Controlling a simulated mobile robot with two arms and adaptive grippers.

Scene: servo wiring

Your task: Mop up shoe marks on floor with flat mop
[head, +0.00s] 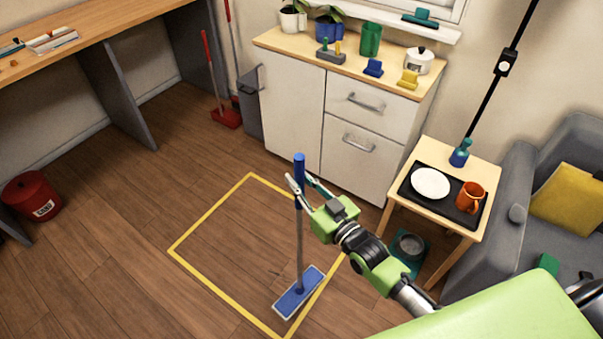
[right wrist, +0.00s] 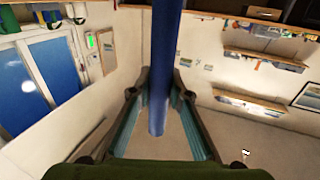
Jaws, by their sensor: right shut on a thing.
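The flat mop stands nearly upright on the wooden floor, with a blue grip (head: 299,166), a grey pole and a blue flat head (head: 298,293) with a pale edge. Its head lies at the lower right side of a yellow taped square (head: 208,210). My right gripper (head: 298,186) is shut on the mop handle just below the blue grip's top. In the right wrist view the blue handle (right wrist: 160,95) runs between both fingers. Small dark marks (head: 306,273) show on the floor by the mop head. My left gripper is not in view.
A white cabinet (head: 292,115) stands behind the square. A small wooden table (head: 484,157) with a tray, plate and orange mug is at right, beside a grey armchair (head: 505,205). A red bucket (head: 32,196) is far left. The floor left of the square is clear.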

